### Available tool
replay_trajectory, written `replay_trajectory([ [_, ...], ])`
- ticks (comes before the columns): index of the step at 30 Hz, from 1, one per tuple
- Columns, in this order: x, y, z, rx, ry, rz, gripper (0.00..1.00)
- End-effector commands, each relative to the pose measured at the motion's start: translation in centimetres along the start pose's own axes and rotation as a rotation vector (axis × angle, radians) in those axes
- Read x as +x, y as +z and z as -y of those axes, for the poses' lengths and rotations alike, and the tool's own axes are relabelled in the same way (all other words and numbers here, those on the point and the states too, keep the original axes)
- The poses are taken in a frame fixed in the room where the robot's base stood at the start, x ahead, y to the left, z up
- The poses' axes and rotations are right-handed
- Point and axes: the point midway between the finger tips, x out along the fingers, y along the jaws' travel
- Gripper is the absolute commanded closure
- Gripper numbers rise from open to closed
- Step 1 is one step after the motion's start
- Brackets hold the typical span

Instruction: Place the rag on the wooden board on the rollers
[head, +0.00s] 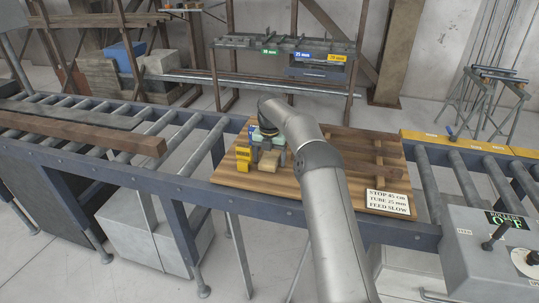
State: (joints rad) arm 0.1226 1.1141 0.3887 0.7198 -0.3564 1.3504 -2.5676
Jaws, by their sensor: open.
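My gripper (265,153) is open and points down over the left part of a wooden work panel (320,143). A small teal item (277,142), possibly the rag, shows right around the gripper; I cannot tell if it lies between the fingers. A tan block (268,161) is just below the gripper, and a yellow item (243,158) stands to its left. A brown wooden board (85,132) lies lengthwise on the rollers (180,128) at the left, away from my gripper. The arm hides part of the panel.
A grey plank (75,114) lies behind the brown board on the rollers. A printed sign (388,202) lies at the panel's right front. A control box (490,245) stands at the right. A steel rack (290,60) stands behind.

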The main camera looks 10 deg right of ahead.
Motion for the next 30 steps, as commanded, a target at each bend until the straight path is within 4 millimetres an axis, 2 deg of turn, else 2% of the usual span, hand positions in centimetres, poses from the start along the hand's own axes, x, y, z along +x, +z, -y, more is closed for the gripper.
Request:
replay_trajectory([
  [4, -1.1, 0.1, -0.1, 0.0, 0.001, 0.003, 0.2],
  [7, -2.8, 0.1, -0.1, 0.0, 0.002, 0.005, 0.2],
  [15, -9.6, 0.0, -0.1, 0.0, 0.003, 0.004, 0.2],
  [22, -11.5, 0.1, 0.0, 0.001, 0.0, 0.001, 0.2],
  [30, -12.3, -0.1, 0.0, 0.0, 0.001, 0.001, 0.2],
])
